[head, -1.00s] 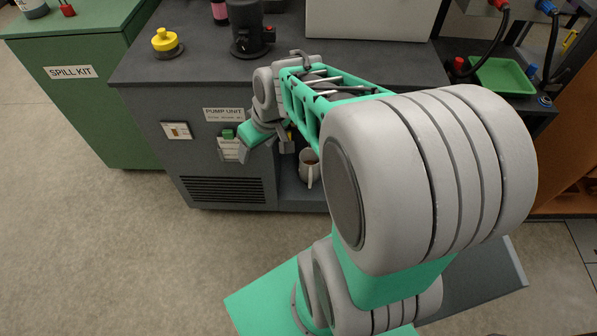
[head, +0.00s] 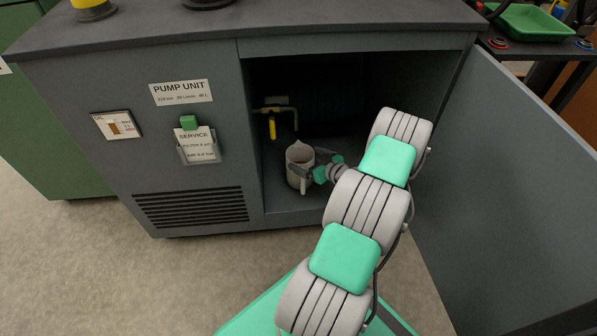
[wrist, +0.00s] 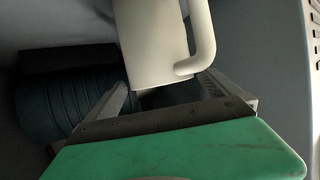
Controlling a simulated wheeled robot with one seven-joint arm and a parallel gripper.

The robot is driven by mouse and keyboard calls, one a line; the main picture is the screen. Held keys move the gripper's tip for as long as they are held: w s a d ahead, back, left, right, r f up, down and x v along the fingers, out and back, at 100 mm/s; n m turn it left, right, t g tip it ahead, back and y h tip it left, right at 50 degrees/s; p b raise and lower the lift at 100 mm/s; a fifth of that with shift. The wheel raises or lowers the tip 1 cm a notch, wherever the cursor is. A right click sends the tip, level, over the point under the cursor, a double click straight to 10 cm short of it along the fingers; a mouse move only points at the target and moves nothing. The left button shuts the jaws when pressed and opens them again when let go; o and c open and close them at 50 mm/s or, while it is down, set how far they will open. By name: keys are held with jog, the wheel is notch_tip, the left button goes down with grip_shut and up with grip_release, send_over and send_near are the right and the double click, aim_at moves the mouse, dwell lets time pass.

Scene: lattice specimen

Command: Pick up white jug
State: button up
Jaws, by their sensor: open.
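The white jug (head: 297,158) stands upright on the floor of the open cabinet bay, near its left front. Its handle shows at the right in the wrist view, where the pale jug body (wrist: 150,42) fills the top middle. My gripper (head: 309,165) reaches in from the right at the jug's height. In the wrist view its two fingers (wrist: 168,84) are spread, with the jug's lower part at or just beyond the tips. One finger overlaps the jug's front in the head view. I cannot tell whether either finger touches it.
The cabinet (head: 190,130) has an open door (head: 510,170) to the right of my arm. A pipe with a yellow-handled valve (head: 272,125) hangs above and behind the jug. A dark ribbed object (wrist: 65,95) lies left in the wrist view. Bare floor is in front.

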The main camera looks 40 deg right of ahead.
aim_at(301, 157)
jog(key=b+x, duration=0.1)
jog(key=x, duration=0.2)
jog(key=shift+w+f, duration=0.2)
jog(key=shift+f, duration=0.05)
jog(key=c, duration=1.6)
jog(key=shift+r, duration=0.1)
jog(key=shift+c, duration=0.8)
jog(key=shift+r, duration=0.1)
